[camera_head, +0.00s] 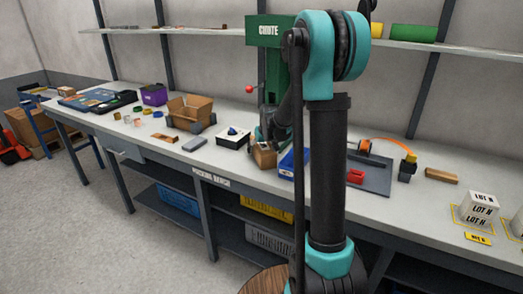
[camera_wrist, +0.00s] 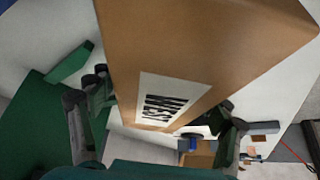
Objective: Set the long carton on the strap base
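The long carton (camera_wrist: 205,45) is brown with a white printed label and fills the upper middle of the wrist view. My gripper (camera_wrist: 160,112) has one finger at each side of it and appears shut on it. In the head view my gripper (camera_head: 266,133) points down in front of the green chute, with the brown carton (camera_head: 264,156) below it, close to the bench top. The strap base (camera_head: 370,174) is a dark grey plate with an orange strap, right of my arm. My arm hides its left part.
A blue tray (camera_head: 288,164) stands right beside the carton, partly behind my arm. Right of the strap base are a wooden block (camera_head: 441,175) and white LOT N boxes (camera_head: 481,210).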

